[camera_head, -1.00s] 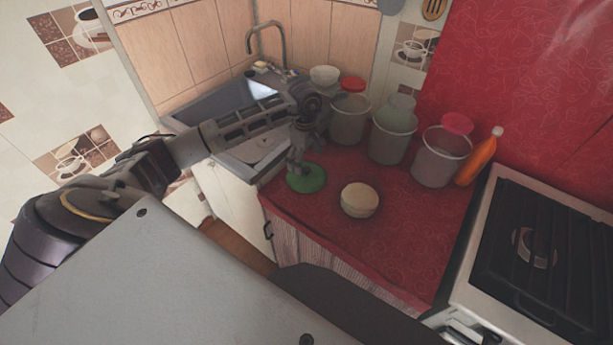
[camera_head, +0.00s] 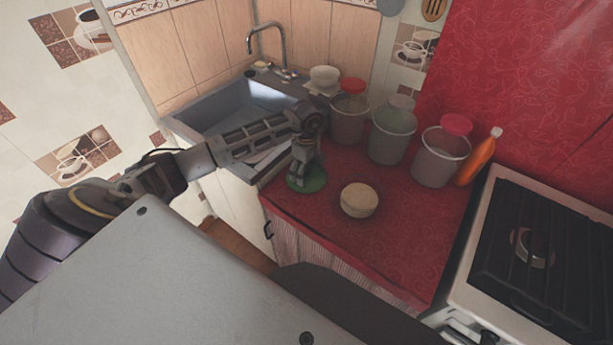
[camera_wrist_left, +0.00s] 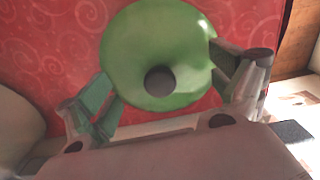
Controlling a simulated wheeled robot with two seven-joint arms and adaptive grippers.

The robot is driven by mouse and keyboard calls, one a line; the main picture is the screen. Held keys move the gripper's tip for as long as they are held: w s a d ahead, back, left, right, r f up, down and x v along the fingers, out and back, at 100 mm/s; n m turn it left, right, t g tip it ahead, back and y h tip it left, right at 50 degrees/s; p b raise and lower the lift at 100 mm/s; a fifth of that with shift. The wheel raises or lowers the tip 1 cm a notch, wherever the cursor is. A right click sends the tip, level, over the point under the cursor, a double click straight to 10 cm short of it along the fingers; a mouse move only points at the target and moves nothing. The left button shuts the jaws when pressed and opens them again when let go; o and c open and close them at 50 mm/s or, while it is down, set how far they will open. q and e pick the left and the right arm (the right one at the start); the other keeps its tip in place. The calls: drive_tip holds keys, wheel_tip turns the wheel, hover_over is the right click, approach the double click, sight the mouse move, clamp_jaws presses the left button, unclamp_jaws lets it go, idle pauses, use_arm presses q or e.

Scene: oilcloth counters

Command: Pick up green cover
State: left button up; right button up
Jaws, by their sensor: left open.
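The green cover (camera_head: 318,184) lies flat on the red counter near its left edge, round with a dark knob in the middle. In the left wrist view the green cover (camera_wrist_left: 145,45) fills the upper centre, and its dark knob (camera_wrist_left: 160,80) stands between the fingers. My left gripper (camera_head: 303,180) is over the cover and hides part of it in the head view. In the left wrist view my left gripper (camera_wrist_left: 162,78) is open, with one finger on each side of the knob and a gap on both sides. My right gripper is not seen.
A round beige container (camera_head: 359,200) stands right of the cover. A sink (camera_head: 215,105) is left, a stove (camera_head: 530,235) right. The front counter is clear.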

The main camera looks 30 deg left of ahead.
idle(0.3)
use_arm(q)
drive_tip(key=c, duration=1.4)
drive_tip(key=shift+s, duration=0.15)
drive_tip(key=c, duration=0.7)
